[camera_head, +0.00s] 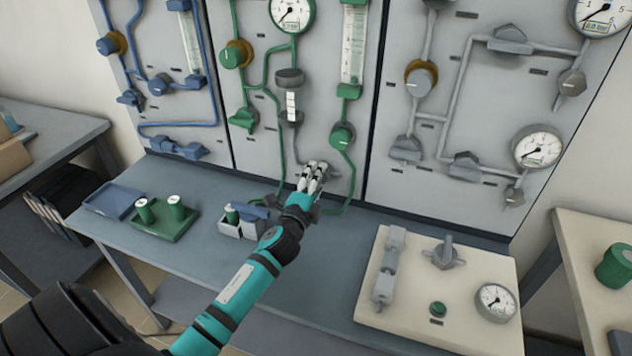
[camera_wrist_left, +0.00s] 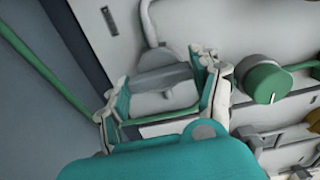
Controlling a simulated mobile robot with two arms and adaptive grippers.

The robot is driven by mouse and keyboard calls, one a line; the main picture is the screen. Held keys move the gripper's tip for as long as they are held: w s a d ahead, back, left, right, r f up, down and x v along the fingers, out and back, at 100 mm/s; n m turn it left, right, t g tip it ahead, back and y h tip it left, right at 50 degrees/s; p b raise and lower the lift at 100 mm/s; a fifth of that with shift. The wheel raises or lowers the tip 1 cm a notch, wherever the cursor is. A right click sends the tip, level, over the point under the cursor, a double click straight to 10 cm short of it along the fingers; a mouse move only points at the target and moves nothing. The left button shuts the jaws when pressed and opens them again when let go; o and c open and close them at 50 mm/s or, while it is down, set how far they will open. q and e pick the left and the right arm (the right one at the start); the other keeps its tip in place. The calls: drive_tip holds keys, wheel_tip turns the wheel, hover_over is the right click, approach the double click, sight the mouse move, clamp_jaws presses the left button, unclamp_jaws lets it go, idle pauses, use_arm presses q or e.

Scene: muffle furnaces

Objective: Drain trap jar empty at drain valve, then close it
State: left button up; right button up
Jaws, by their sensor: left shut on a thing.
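The trap jar (camera_head: 291,103), with a dark cap and pale bands, hangs on the middle panel below the round gauge. Its liquid level is too small to tell. A grey line runs down from its base towards my left gripper (camera_head: 314,178). The gripper is at the lower part of this panel, its fingers shut on a grey valve handle, which appears to be the drain valve (camera_wrist_left: 163,78). In the wrist view the handle sits between the two fingers of the left gripper (camera_wrist_left: 165,100). In the head view the gripper largely hides the valve. My right gripper is not in view.
A green knob (camera_head: 342,135) is close right of my left gripper. Below, the bench (camera_head: 300,270) carries a green tray (camera_head: 178,228), a blue tray (camera_head: 110,203), a grey holder (camera_head: 240,230) and a beige control board (camera_head: 400,325). Bench space between holder and board is clear.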

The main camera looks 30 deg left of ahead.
use_arm(q)
drive_tip(key=o, duration=1.2)
drive_tip(key=v, duration=1.2)
